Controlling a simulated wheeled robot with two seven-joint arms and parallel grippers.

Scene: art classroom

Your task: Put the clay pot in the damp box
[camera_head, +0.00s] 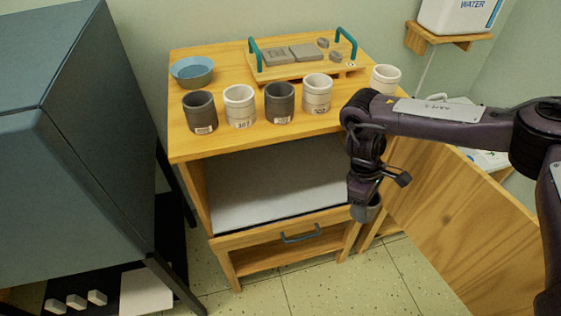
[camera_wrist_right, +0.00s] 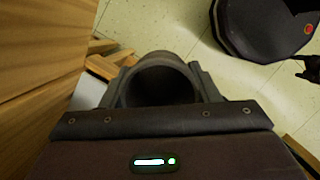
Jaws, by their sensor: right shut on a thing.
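My right gripper (camera_head: 364,200) is shut on a grey clay pot (camera_head: 369,211), in front of the cabinet's right front corner. In the right wrist view the pot's round, open mouth (camera_wrist_right: 160,80) sits between the two fingers (camera_wrist_right: 164,84). The damp box appears to be the wooden cabinet (camera_head: 196,153) with its door (camera_head: 440,220) swung open to the right. Its inside shows a pale, empty floor (camera_head: 280,190); my right arm hides part of the right side. The pot is outside the opening. My left gripper is not in the head view.
Several dark and white pots stand on the cabinet top, among them a dark one (camera_head: 200,112) and a white one (camera_head: 317,93). A blue bowl (camera_head: 192,71) and a tray with teal handles (camera_head: 262,73) stand behind. A blue-grey cabinet (camera_head: 70,130) is at left. A drawer (camera_head: 290,240) is below.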

